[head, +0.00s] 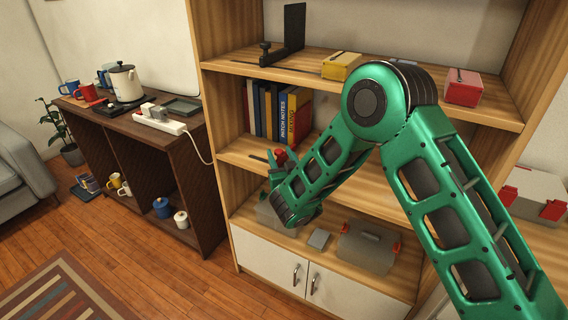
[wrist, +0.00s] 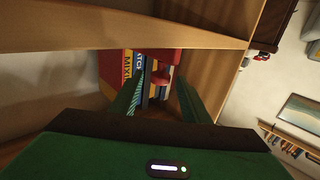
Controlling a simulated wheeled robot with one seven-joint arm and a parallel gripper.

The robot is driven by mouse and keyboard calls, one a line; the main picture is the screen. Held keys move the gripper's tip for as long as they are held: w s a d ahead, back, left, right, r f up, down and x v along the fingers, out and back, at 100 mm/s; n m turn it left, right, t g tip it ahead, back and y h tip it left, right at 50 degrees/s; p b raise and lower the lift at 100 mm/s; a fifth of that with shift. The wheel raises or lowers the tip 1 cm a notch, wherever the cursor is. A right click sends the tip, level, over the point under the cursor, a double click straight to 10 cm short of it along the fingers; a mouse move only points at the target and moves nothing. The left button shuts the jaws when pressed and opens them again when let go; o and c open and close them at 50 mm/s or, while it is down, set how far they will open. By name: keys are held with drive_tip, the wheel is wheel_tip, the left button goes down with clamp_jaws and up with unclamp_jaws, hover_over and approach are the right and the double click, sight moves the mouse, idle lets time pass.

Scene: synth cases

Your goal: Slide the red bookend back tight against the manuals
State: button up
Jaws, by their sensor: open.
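The manuals (head: 278,110) stand upright in a row on the middle shelf, with spines in blue, yellow, red and dark colours. In the wrist view the manuals (wrist: 128,68) show beyond the left finger. The red bookend (head: 281,156) is mostly hidden by my arm in the head view. In the wrist view the red bookend (wrist: 163,73) shows between and beyond my fingers. My gripper (wrist: 160,88) is open and seems empty, its fingers pointing at the bookend. In the head view my gripper (head: 274,170) is partly hidden by my wrist. I cannot tell the gap between bookend and manuals.
A black bookend (head: 294,30), a yellow box (head: 341,66) and a pink box (head: 463,88) stand on the shelf above. A grey case (head: 368,250) lies on the shelf below. A shelf board (wrist: 60,28) runs close across the wrist view.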

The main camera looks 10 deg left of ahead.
drive_tip(key=shift+v, duration=2.1)
